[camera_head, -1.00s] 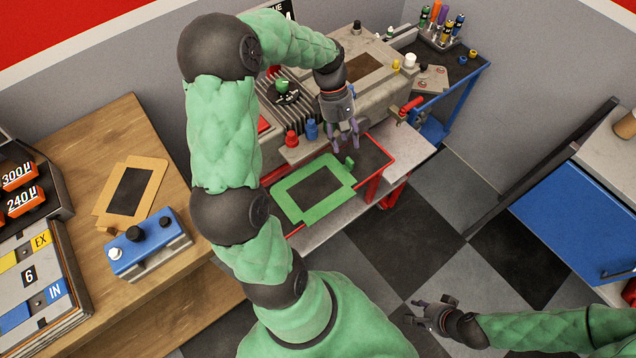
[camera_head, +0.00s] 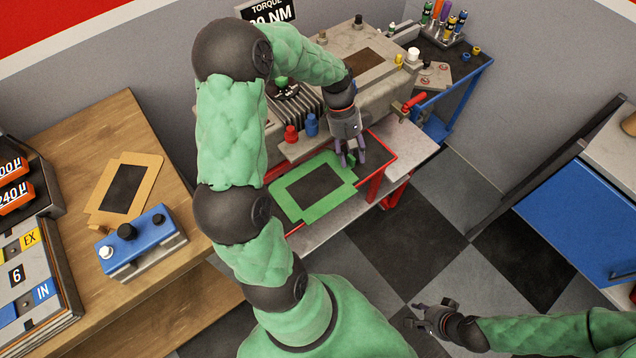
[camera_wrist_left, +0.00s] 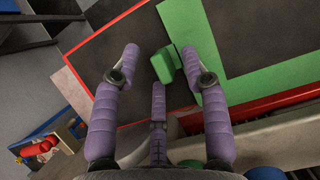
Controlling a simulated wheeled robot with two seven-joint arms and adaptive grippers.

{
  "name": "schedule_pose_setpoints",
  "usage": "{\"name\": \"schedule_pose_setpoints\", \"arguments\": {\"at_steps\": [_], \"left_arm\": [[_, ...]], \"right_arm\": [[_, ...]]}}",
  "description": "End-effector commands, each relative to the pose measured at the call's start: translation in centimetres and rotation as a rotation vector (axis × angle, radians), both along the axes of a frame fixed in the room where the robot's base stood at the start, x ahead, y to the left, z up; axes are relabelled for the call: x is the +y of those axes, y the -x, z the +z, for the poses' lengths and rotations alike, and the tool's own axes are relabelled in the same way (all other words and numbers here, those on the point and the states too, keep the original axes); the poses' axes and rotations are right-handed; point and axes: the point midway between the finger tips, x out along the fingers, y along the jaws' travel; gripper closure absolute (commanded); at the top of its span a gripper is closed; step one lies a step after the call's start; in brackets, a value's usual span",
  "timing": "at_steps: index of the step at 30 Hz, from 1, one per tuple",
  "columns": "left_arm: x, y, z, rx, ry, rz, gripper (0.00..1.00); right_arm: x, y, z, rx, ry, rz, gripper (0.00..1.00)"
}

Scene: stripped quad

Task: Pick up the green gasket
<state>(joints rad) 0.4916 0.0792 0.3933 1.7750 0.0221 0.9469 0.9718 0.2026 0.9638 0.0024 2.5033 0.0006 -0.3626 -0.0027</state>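The green gasket (camera_head: 286,206) is a flat rectangular frame with a raised green tab. It lies on a dark, red-edged tray (camera_head: 375,158) in front of the grey machine. My left gripper (camera_head: 350,158) is over the tab at the gasket's back right corner. In the left wrist view its purple fingers (camera_wrist_left: 160,72) are spread. The tab (camera_wrist_left: 164,66) stands between them, close to one finger, and I cannot tell whether they touch. The gasket's flat frame (camera_wrist_left: 240,86) also shows there. My right gripper (camera_head: 428,318) is empty above the floor, far from the gasket, with its fingers apart.
A tan gasket (camera_head: 123,190) and a blue block with knobs (camera_head: 138,240) are on the wooden bench at left. Red and blue knobs (camera_head: 312,125) stand on the machine's ledge behind the gasket. A blue cabinet (camera_head: 580,215) is at right. Checkered floor between is clear.

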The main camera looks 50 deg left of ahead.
Motion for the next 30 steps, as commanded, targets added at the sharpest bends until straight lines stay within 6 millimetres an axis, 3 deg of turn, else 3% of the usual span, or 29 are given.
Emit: {"name": "schedule_pose_setpoints", "arguments": {"at_steps": [1,3,4,16,23,30], "left_arm": [[0.0,0.0,0.0,0.000,0.000,0.000,0.75],[0.0,0.0,0.0,0.000,0.000,0.000,0.95],[0.0,0.0,0.0,0.000,0.000,0.000,1.00],[0.0,0.0,0.1,0.000,0.000,0.000,1.00],[-0.5,0.1,1.1,0.001,0.000,0.000,1.00],[-0.4,0.0,5.2,-0.002,-0.001,0.000,1.00]], "right_arm": [[0.0,0.0,0.0,0.000,0.000,0.000,0.60],[0.0,0.0,0.0,0.000,0.000,0.000,0.60],[0.0,0.0,0.0,0.000,0.000,0.000,0.60],[0.0,0.0,0.1,0.000,0.000,0.000,0.60],[0.0,0.0,1.2,0.000,0.000,0.000,0.60],[0.0,0.0,2.9,0.000,0.000,0.000,0.60]]}}
